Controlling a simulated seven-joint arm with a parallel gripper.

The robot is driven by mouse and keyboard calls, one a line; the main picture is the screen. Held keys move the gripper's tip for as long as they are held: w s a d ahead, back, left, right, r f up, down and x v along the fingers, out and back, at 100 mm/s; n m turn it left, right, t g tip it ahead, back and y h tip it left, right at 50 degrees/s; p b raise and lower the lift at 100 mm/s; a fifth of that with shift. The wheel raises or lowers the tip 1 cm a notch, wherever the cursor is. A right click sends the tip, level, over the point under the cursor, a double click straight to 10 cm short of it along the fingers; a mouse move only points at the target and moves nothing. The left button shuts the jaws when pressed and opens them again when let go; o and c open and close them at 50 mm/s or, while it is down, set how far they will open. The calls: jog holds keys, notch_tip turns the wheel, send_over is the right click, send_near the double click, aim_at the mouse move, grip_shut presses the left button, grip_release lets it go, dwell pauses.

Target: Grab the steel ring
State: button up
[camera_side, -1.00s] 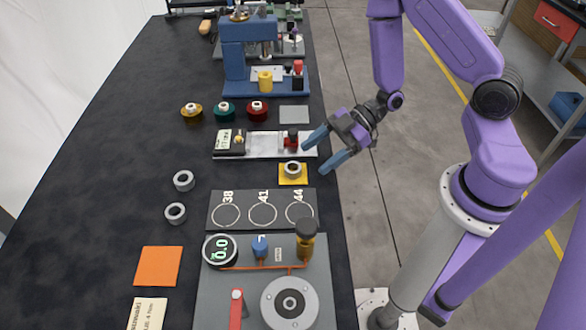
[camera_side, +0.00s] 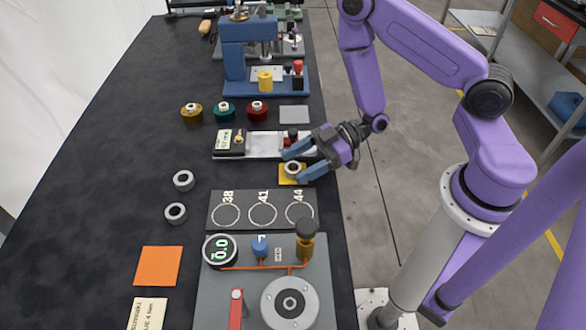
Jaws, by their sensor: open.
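Several steel rings show in the side view. One steel ring (camera_side: 292,169) sits on a yellow square pad (camera_side: 286,181) near the table's right edge. Two more rings lie on the dark mat to the left, one higher (camera_side: 183,180) and one lower (camera_side: 175,213). My gripper (camera_side: 290,166) is open, its blue fingers pointing left, with the tips close to the ring on the yellow pad. The lower finger overlaps the pad's right side in the picture. I cannot tell whether a finger touches the ring.
A dark plate (camera_side: 245,198) with three marked circles lies just below the pad. A grey fixture (camera_side: 210,300) with a gauge and knobs stands nearer. A light slide plate (camera_side: 265,144) with a red knob is just above the pad.

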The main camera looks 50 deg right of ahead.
jog(key=shift+w+a, duration=0.1)
jog(key=shift+a, duration=0.15)
jog(key=c, duration=1.2)
jog(key=shift+r, duration=0.15)
